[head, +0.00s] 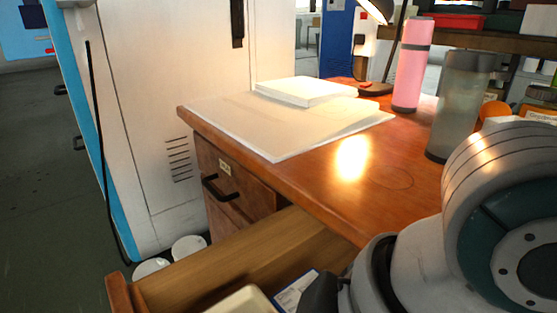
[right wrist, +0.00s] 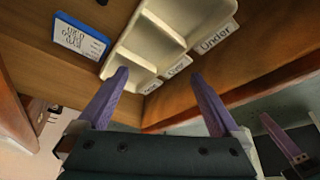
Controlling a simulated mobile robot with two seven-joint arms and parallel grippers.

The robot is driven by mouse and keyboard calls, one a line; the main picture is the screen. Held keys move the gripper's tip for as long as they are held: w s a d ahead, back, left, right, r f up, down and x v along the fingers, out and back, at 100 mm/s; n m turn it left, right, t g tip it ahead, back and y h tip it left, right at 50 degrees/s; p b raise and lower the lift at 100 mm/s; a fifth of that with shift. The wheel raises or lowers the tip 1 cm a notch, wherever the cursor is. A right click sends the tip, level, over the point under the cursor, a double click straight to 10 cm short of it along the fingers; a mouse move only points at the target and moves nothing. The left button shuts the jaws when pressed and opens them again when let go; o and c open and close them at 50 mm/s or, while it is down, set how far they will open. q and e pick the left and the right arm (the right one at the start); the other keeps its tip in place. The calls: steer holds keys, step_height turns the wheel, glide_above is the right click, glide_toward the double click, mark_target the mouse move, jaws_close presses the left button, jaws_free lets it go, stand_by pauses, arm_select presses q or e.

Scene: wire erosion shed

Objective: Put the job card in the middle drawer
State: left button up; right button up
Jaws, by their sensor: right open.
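A white card with a blue edge and printed lines (right wrist: 80,38), likely the job card, lies on the floor of an open wooden drawer (head: 230,250). It also shows partly in the head view (head: 296,290). Its print is too small to read surely. The drawer is pulled out from the desk; I cannot tell whether it is the middle one. My right gripper (right wrist: 160,75) points down into the drawer, its purple fingers spread and nothing between them. The card is to one side of the fingers, apart from them.
A cream divided tray (right wrist: 160,35) with labels lies in the drawer beside the card. A shut drawer with a black handle (head: 222,188) is farther along the desk (head: 330,165). Papers (head: 270,125), a pink bottle (head: 411,65) and a grey tumbler (head: 458,105) stand on the desk.

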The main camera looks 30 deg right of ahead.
steer(key=s+d+m+h, duration=0.2)
steer(key=s+d+m, duration=0.3)
steer(key=d, duration=0.1)
steer(key=shift+s+d+f+m, duration=0.25)
steer(key=shift+d+f+m, duration=0.05)
steer(key=shift+f+m, duration=0.15)
steer(key=shift+r, duration=0.15)
